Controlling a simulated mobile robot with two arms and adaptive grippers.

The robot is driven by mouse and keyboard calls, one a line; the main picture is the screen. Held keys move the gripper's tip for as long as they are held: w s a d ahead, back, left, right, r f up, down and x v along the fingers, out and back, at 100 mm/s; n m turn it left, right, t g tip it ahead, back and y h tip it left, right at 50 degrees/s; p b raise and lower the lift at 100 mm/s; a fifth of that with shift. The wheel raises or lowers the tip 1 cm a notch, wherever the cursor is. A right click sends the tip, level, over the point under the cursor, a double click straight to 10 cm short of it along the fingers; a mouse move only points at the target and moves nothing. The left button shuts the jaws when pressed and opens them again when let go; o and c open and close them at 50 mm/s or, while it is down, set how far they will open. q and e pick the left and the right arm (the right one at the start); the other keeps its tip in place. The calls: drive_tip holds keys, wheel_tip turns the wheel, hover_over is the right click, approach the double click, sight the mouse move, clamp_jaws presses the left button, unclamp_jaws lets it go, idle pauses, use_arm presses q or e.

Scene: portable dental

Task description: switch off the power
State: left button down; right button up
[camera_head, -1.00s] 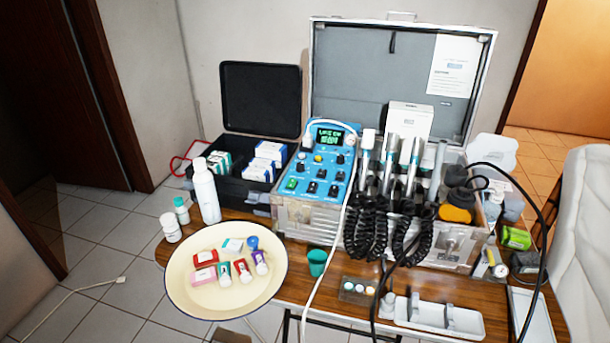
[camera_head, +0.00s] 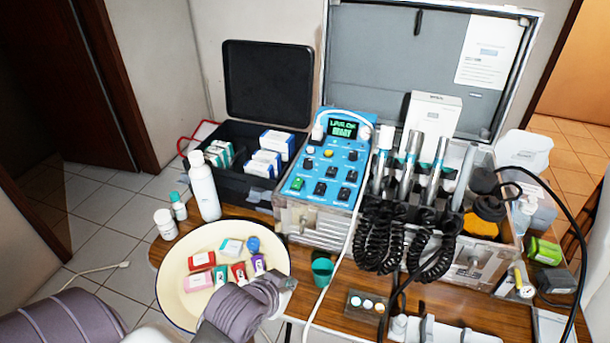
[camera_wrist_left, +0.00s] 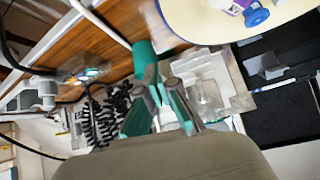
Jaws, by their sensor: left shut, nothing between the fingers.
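The blue control panel (camera_head: 330,160) of the dental unit stands in the open metal case, its display lit green with text. My left gripper (camera_head: 286,284) is over the right edge of the round plate, in front of and below the panel, not touching the switch. In the left wrist view its fingers (camera_wrist_left: 160,85) are shut and empty, near the teal cup (camera_wrist_left: 145,54). The panel's switches cannot be made out there. My right gripper is not in view.
The plate (camera_head: 175,292) holds several small boxes and tubes. The teal cup (camera_head: 322,268) stands close to my left gripper. A white cable (camera_head: 345,250) hangs before the case. Handpieces with coiled black cords (camera_head: 385,235) stand right of the panel. A white bottle (camera_head: 204,188) stands left.

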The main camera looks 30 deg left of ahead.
use_arm(q)
drive_tip(key=w+a+r+n+t+y, duration=0.2)
drive_tip(key=w+a+r+t, duration=0.5)
drive_tip(key=r, duration=0.7)
drive_tip(key=w+a+y, duration=0.1)
drive_tip(key=w+a, duration=0.1)
drive_tip(key=w, duration=0.1)
drive_tip(key=shift+n+t, duration=0.3)
drive_tip(key=shift+n, duration=0.1)
drive_tip(key=shift+w, duration=0.1)
drive_tip(key=p, duration=0.1)
hover_over(295, 187)
drive_tip(key=shift+s+f, duration=0.35)
drive_tip(key=shift+s, duration=0.1)
drive_tip(key=f, duration=0.3)
drive_tip(key=shift+w+f, duration=0.2)
drive_tip(key=shift+w, duration=0.2)
drive_tip(key=shift+f, duration=0.4)
